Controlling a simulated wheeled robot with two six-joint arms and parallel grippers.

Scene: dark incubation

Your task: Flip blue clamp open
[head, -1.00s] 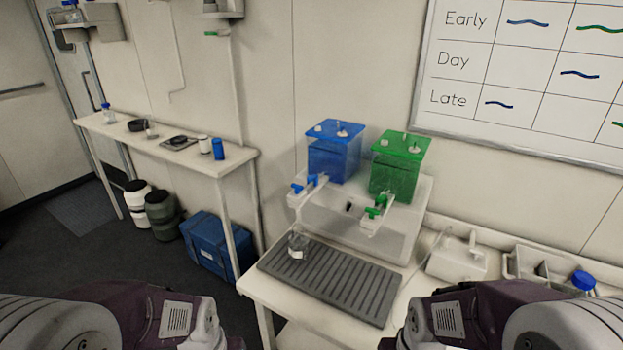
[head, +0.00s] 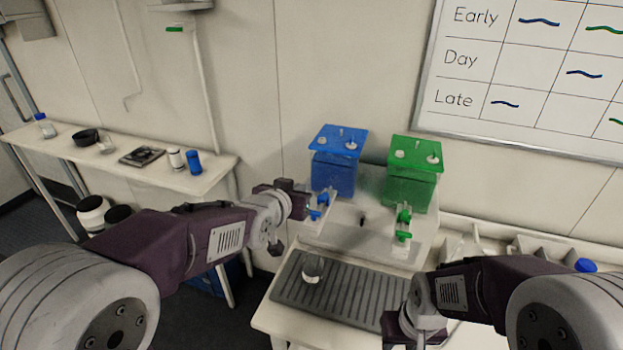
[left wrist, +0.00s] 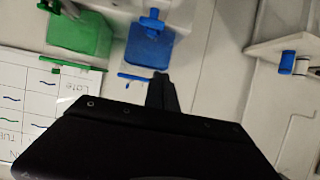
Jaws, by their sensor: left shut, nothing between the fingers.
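The blue clamp (head: 318,207) sits on a pale bracket in front of the blue tank (head: 334,172). In the left wrist view the blue clamp (left wrist: 152,21) shows at the top, by the blue tank (left wrist: 149,49). My left gripper (head: 303,198) is just left of the clamp in the head view, and its fingers are shut and empty. The left wrist view shows its dark fingers (left wrist: 161,92) together, below the blue tank in the picture. Whether they touch the clamp cannot be told. My right gripper (head: 416,335) is low at the front, partly cut off, its fingers unclear.
A green tank (head: 411,180) with a green clamp (head: 403,224) stands right of the blue one. A clear glass vessel (head: 312,268) stands on a ribbed grey tray (head: 345,293) below. A side shelf (head: 120,170) with small items is at left.

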